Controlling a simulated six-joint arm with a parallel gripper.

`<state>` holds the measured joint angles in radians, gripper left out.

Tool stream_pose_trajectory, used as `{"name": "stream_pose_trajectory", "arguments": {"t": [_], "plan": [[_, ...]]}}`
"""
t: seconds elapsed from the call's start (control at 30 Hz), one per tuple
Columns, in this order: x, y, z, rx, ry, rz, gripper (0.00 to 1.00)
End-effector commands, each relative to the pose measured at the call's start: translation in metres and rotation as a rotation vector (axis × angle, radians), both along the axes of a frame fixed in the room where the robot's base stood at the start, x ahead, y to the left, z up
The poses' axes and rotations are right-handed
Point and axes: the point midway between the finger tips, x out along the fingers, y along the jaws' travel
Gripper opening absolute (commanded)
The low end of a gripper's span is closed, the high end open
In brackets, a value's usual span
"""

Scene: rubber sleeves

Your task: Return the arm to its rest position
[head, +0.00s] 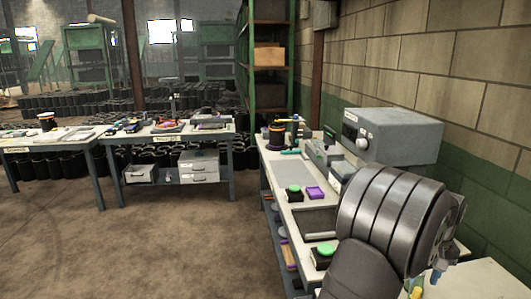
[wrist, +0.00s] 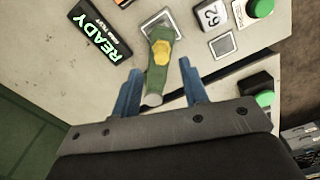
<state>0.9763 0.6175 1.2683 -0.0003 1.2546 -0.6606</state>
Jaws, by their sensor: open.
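My gripper (wrist: 160,66) is open, with two blue fingers spread apart. A green piece with a yellow patch and a grey round end (wrist: 157,65) shows between the fingers in the wrist view, with a gap on either side. Its far end is by a square plate on a pale surface; I cannot tell how it is fixed. In the head view my arm reaches over the bench at the right. A blue fingertip of my gripper (head: 438,272) shows at its end, above a pale surface. A yellow bit (head: 416,293) shows just below it.
In the head view a grey machine (head: 395,135) stands behind my arm against the block wall. The right bench (head: 291,174) holds several items. Open floor (head: 150,245) lies left.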

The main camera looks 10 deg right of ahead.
Motion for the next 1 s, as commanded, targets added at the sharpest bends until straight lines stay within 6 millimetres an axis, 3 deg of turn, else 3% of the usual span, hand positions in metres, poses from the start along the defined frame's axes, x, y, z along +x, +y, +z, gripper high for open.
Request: {"name": "stream_pose_trajectory", "arguments": {"t": [0.27, 0.6, 0.93, 1.0], "plan": [[0.0, 0.001, -0.057, 0.004, 0.002, 0.0, 0.4], [0.01, 0.011, -0.056, 0.001, 0.001, -0.13, 0.4], [0.011, 0.012, -0.056, 0.001, 0.0, -0.144, 0.4], [0.011, 0.012, -0.056, 0.001, 0.0, -0.143, 0.52]]}}
